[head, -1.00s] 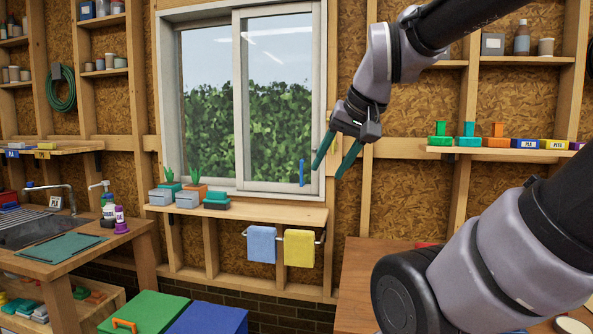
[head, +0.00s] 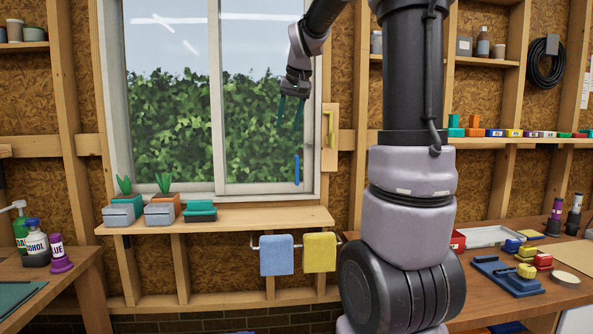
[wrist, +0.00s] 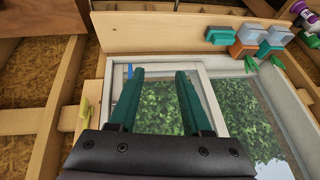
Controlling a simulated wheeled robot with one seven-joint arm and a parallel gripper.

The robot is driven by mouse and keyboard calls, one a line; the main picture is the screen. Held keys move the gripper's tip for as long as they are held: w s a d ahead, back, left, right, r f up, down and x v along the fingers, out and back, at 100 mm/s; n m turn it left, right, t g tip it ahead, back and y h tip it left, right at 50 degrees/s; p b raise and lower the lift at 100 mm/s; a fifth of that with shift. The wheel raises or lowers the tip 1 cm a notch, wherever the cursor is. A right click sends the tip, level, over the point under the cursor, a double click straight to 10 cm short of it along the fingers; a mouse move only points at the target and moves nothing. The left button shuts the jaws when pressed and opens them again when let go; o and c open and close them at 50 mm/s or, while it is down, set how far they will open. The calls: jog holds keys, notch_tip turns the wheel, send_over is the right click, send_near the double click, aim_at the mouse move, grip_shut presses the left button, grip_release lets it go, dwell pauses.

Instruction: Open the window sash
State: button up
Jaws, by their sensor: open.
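The window sash (head: 301,110) is the white-framed right-hand pane; no gap shows at its right side in the head view. Its upright blue handle (head: 297,169) is on the lower right of the sash frame. My gripper (head: 289,118) is open and empty, fingers pointing down, in front of the sash glass and above the handle in the picture. In the wrist view, which looks turned over, the teal fingertips (wrist: 159,73) are apart over the sash. The blue handle (wrist: 130,72) shows just beside the left finger, partly hidden by it, not between the fingers.
A wooden sill shelf (head: 225,217) below the window holds planters and teal and grey boxes. Blue (head: 276,255) and yellow (head: 320,252) cloths hang under it. A yellow bar on a wooden plate (head: 331,145) is right of the window. A cluttered workbench (head: 480,245) stands at right.

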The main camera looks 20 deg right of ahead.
jog(key=w+d+f, duration=0.3)
jog(key=w+d, duration=0.2)
jog(key=w, duration=0.5)
jog(key=g+h, duration=0.1)
jog(key=g, duration=0.1)
send_near(297, 164)
jog(key=f, duration=0.1)
jog(key=x, duration=1.1)
jog(key=shift+w+d, duration=0.15)
jog(key=shift+w, duration=0.05)
grip_shut()
